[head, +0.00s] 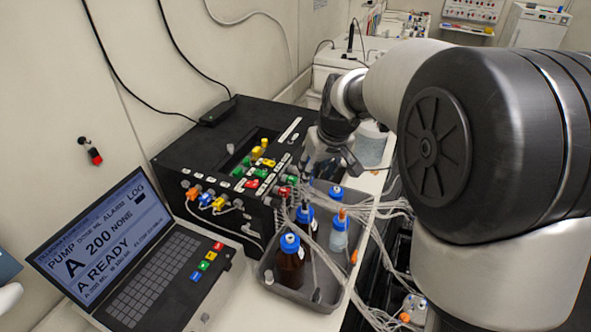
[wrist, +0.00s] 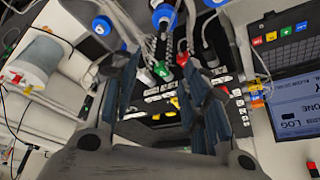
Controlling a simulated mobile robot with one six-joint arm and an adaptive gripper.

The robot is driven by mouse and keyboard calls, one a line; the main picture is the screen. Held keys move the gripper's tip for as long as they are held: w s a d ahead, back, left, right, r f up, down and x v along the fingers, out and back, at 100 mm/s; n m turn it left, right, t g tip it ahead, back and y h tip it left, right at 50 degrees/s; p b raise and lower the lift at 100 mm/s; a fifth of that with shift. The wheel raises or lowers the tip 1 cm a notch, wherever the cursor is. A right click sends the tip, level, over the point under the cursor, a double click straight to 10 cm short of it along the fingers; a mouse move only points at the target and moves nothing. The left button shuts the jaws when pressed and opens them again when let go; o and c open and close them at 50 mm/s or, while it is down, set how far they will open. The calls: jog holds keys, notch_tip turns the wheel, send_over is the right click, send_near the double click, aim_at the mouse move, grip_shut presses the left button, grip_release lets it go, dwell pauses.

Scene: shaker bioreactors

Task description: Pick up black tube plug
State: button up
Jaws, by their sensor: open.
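My gripper (wrist: 160,80) is open and empty in the wrist view, with its two dark fingers apart over the plug panel of the black pump box. In the head view my gripper (head: 322,158) hangs over the right end of the black pump box (head: 190,148), partly hidden by my arm. A green tube plug (wrist: 161,70) and a red tube plug (wrist: 183,59) show between and beyond the fingertips. A black tube plug cannot be told apart for certain from the dark panel and fingers in either view.
A grey tray (head: 262,272) with blue-capped bottles (head: 290,262) stands in front of the box. Loose clear tubes (head: 385,210) run to its right. A laptop (head: 125,250) stands at the left. Orange, blue and yellow plugs (head: 218,203) line the box's front.

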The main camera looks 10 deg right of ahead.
notch_tip(320, 180, down, 4)
send_over(306, 202)
jog(key=s, duration=0.2)
notch_tip(306, 202, down, 6)
jog(key=x, duration=0.5)
jog(key=shift+s+d+f+b, duration=0.15)
jog(key=shift+s+d+b, duration=0.05)
jog(key=shift+s+b, duration=0.15)
jog(key=shift+w+f, duration=0.3)
jog(key=shift+f, duration=0.15)
jog(key=shift+s, duration=0.1)
jog(key=shift+c, duration=0.6)
jog(key=c, duration=0.7)
jog(key=shift+c, duration=0.2)
jog(key=shift+r, duration=0.15)
